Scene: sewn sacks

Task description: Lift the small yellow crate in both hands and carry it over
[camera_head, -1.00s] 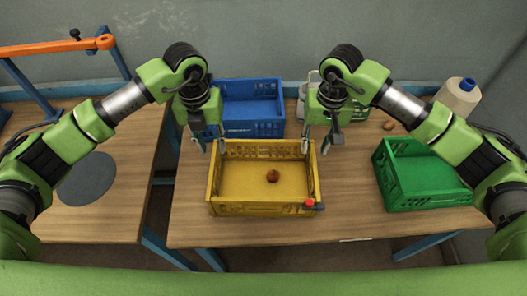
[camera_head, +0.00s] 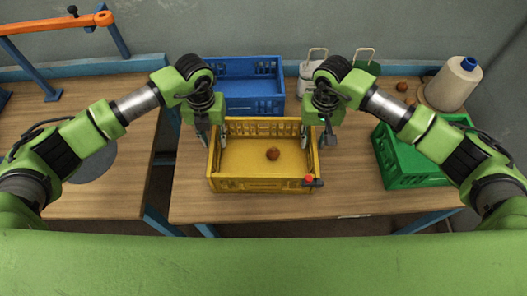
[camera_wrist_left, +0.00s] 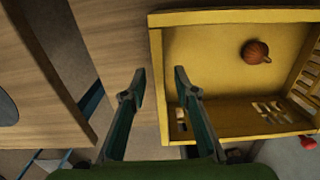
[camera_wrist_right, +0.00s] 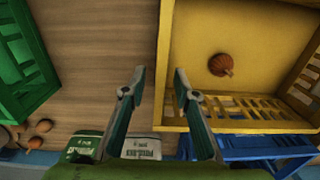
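The yellow crate (camera_head: 262,186) stands upright on the wooden table in front of me. A small brown-orange round object (camera_head: 273,154) lies inside it. My left gripper (camera_head: 212,140) is open at the crate's left wall. In the left wrist view its fingers (camera_wrist_left: 160,74) are apart, one outside the wall and one on the crate's inner side (camera_wrist_left: 220,60). My right gripper (camera_head: 317,141) is open at the right wall. In the right wrist view its fingers (camera_wrist_right: 159,74) also lie either side of the crate's wall (camera_wrist_right: 166,50). I cannot tell whether any finger touches it.
A blue crate (camera_head: 255,88) stands close behind. A green crate (camera_head: 405,174) is to the right, with a spool (camera_head: 452,86) and small brown objects (camera_head: 401,87) behind it. A red-tipped part (camera_head: 310,180) shows at the yellow crate's front right corner. A gap separates the left table (camera_head: 110,205).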

